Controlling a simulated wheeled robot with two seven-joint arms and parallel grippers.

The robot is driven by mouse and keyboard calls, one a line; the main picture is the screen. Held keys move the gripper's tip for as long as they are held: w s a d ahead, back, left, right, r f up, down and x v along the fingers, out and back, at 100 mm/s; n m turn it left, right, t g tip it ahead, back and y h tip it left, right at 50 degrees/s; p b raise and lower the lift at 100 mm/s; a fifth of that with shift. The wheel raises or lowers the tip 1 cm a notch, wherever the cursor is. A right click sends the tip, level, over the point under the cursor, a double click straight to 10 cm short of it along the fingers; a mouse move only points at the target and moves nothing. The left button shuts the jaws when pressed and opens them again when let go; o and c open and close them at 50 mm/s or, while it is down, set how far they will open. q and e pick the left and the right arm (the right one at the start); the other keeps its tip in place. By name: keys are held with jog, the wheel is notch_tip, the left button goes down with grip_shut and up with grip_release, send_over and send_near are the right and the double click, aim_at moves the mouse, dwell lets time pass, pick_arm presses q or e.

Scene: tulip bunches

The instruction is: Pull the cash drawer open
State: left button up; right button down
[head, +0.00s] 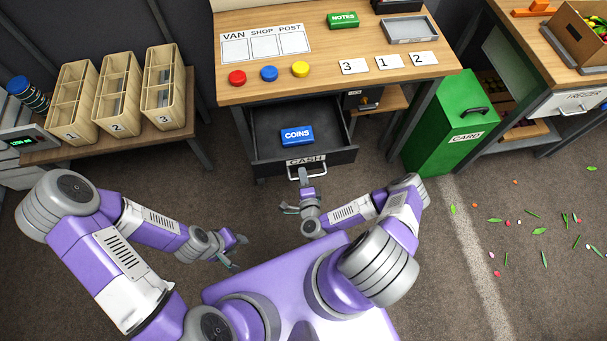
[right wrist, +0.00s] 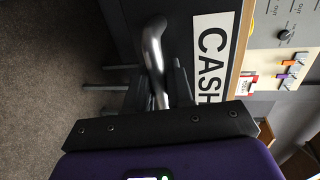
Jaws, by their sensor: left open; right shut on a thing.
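The cash drawer (head: 265,128) stands pulled out from under the wooden desk, its dark inside in view. A blue box marked COINS (head: 297,135) lies in it. The drawer front carries a CASH label (head: 306,161) and a silver bar handle (head: 293,177). My right gripper (head: 304,176) is at the handle and shut on it. In the right wrist view the handle (right wrist: 152,45) runs down between the fingers, beside the CASH label (right wrist: 213,60). My left gripper (head: 238,252) is open and empty, low over the floor to the left of the drawer.
The desk top (head: 335,70) holds red, blue and yellow buttons, number cards, a green NOTES box (head: 343,20) and a grey tray (head: 410,29). A green CARD bin (head: 450,125) stands right of the drawer. Wooden racks (head: 118,98) stand at left. Petals and leaves litter the floor at right.

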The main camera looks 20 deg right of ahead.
jog(key=c, duration=1.1)
grip_release()
jog(key=shift+s, duration=0.1)
jog(key=p+v, duration=0.1)
jog(key=v, duration=0.6)
jog(key=shift+s+a+r, duration=0.1)
jog(key=shift+s, duration=0.05)
